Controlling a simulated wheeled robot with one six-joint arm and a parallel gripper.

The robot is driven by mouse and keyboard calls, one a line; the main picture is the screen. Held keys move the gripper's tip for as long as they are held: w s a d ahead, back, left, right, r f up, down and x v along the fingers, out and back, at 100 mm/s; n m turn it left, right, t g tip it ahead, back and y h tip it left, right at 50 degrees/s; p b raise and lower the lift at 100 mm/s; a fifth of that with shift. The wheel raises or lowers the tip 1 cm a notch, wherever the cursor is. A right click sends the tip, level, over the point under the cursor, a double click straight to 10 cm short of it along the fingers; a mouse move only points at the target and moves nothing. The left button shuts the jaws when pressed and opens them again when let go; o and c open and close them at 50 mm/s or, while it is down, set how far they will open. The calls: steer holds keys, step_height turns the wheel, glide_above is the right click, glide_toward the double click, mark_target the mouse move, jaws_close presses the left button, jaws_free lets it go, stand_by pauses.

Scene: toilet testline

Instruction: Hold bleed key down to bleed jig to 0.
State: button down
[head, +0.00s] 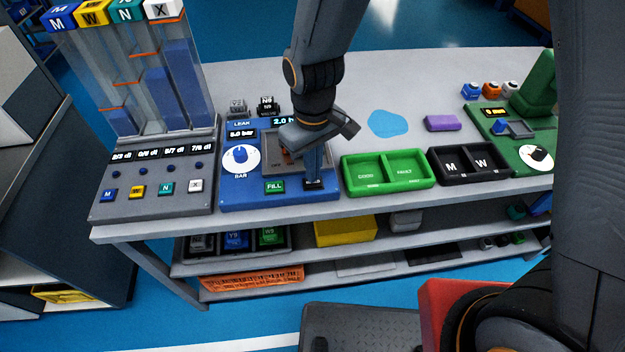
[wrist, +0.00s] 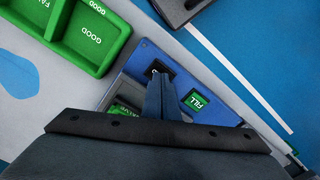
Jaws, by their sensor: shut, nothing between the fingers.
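The blue jig (head: 233,194) stands on the bench with a white BAR dial (head: 240,159), a green FILL key (head: 274,187) and a black key (head: 314,185) at its front right corner. The black key's label is mostly hidden, so I cannot read it as the bleed key. My gripper (head: 314,179) is shut and empty, pointing down with its tips at the black key. In the wrist view the fingers (wrist: 161,84) overlap the black key (wrist: 154,69); contact or pressing cannot be told. A lit display (head: 285,121) reads about 2.0, partly hidden by my arm; another (head: 241,134) seems to read 5.0 bar.
A green two-part tray (head: 388,187) stands close right of the jig, then a black M/W tray (head: 470,178). A grey column panel (head: 150,204) stands left. A purple block (head: 443,123) lies farther right.

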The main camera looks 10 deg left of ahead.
steer(key=shift+f+b, duration=0.35)
steer(key=shift+f, duration=0.4)
steer(key=shift+r, duration=0.1)
stand_by(1.2)
step_height(320, 180, up, 6)
steer(key=p, duration=0.5)
steer(key=shift+r+p, duration=0.2)
steer(key=shift+p, duration=0.2)
steer(key=shift+f, duration=0.1)
steer(key=shift+w+d, duration=0.1)
steer(key=shift+d, duration=0.15)
steer(key=s+d+r+m+b, duration=0.1)
steer(key=d+r+m, duration=0.1)
steer(key=d, duration=0.6)
steer(key=s+d+r+m+t+b, duration=0.1)
steer(key=d+r+m, duration=0.1)
steer(key=d, duration=0.5)
steer(key=d+r+m+b, duration=0.2)
steer(key=d+m, duration=0.2)
steer(key=d, duration=0.4)
steer(key=shift+s+d+m, duration=0.3)
steer(key=shift+s, duration=0.1)
